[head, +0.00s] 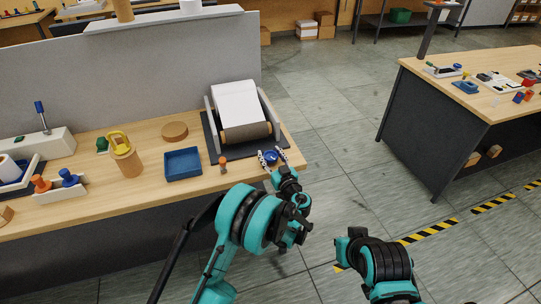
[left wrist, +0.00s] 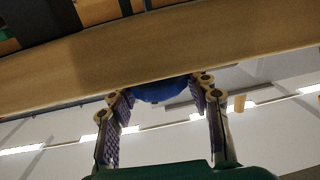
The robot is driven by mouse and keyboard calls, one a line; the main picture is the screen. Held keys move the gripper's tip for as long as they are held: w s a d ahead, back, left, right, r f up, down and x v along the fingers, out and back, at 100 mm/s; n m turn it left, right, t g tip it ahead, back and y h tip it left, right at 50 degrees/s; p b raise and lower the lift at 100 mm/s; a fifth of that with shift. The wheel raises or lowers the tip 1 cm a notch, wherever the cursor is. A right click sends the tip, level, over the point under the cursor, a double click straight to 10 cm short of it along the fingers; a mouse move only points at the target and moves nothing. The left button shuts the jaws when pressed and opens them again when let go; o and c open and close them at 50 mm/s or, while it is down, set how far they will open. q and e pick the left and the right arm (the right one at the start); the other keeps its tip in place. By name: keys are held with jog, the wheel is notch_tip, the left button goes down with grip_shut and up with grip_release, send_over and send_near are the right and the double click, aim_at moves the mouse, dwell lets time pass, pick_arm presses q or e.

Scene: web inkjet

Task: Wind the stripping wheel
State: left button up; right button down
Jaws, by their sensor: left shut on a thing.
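The web machine (head: 240,112) stands on a dark base at the right end of the wooden bench, with a white sheet running over its roller. A blue wheel or knob (head: 270,157) is at its front right corner, near the bench edge. My left gripper (head: 272,161) is shut on this wheel, with a finger on each side. In the left wrist view the blue wheel (left wrist: 162,91) sits between the fingertips (left wrist: 158,95), partly hidden by the bench edge. My right arm shows at the bottom right of the head view; its gripper cannot be seen.
An orange-topped peg (head: 222,164) stands left of the wheel. Open floor separates this bench from another table (head: 440,92).

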aim_at(270, 155)
pick_arm(q)
jog(key=n+g+y, duration=0.2)
jog(key=y, duration=0.1)
jog(key=n+g+y, duration=0.1)
jog(key=n+y, duration=0.1)
jog(key=y, duration=0.1)
jog(key=shift+w+n+g, duration=0.1)
jog(key=shift+n+g, duration=0.2)
jog(key=shift+g, duration=0.1)
jog(key=shift+n+g+y, duration=0.95)
jog(key=shift+n+g, duration=0.2)
jog(key=shift+g, duration=0.35)
jog(key=shift+n+g+y, duration=0.95)
jog(key=shift+n+g, duration=0.2)
jog(key=shift+g, duration=0.35)
jog(key=shift+a+g, duration=0.1)
jog(key=shift+g, duration=0.2)
jog(key=o, duration=1.2)
jog(key=shift+c, duration=0.2)
jog(key=shift+r, duration=0.15)
notch_tip(270, 155, up, 10)
jog(key=shift+f, duration=0.1)
